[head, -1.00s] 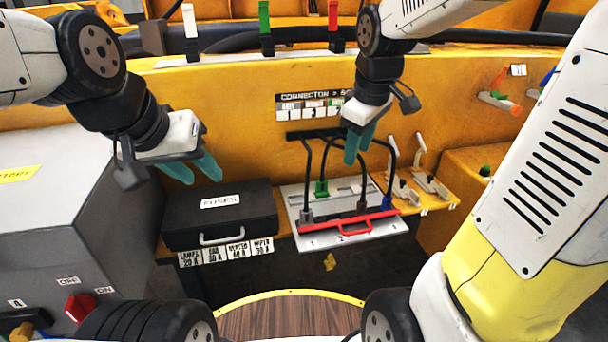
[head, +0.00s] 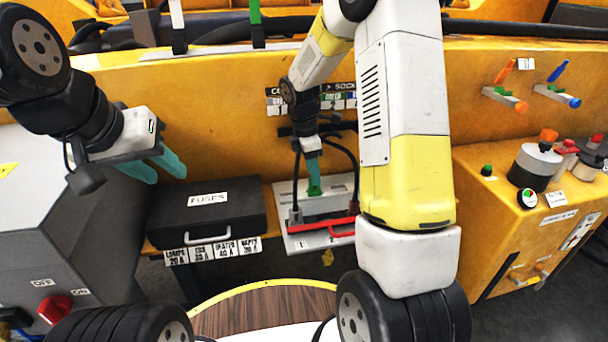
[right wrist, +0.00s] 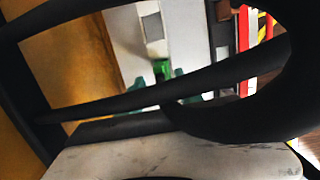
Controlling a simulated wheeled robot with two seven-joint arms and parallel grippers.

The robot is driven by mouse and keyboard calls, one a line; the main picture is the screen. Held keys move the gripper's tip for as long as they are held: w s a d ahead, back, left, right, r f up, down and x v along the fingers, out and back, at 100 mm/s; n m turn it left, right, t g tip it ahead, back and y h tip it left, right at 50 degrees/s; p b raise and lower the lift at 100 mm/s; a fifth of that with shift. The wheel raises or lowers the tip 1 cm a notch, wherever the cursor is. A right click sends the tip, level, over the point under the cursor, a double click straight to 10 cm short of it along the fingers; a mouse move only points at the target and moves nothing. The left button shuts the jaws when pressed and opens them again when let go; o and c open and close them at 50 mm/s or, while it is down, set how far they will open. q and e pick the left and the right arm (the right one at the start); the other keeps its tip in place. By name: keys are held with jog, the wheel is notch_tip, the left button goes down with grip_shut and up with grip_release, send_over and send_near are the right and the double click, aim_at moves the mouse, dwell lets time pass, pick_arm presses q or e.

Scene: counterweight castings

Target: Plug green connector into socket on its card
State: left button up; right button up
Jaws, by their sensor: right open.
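The green connector (head: 314,189) is at the white socket board (head: 287,200), below my right gripper (head: 314,172). In the right wrist view the green connector (right wrist: 161,69) shows between the teal fingertips, which are open around it. Whether it is seated in a socket I cannot tell. The card (head: 276,103) headed connector and socket is on the yellow wall, partly hidden by my right arm, so its full pairing is not readable. A grey connector (head: 296,216) stands at the board's left. My left gripper (head: 154,166) is open and empty above the fuse case.
My right arm hides the board's right part. Black cables cross close in front of the right wrist camera. A yellow cabinet (head: 496,200) stands at right.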

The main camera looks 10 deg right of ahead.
aim_at(312, 191)
jog(key=shift+d+f, duration=0.15)
jog(key=shift+f, duration=0.65)
jog(key=shift+d+f, duration=0.1)
jog(key=shift+f, duration=0.65)
grip_shut()
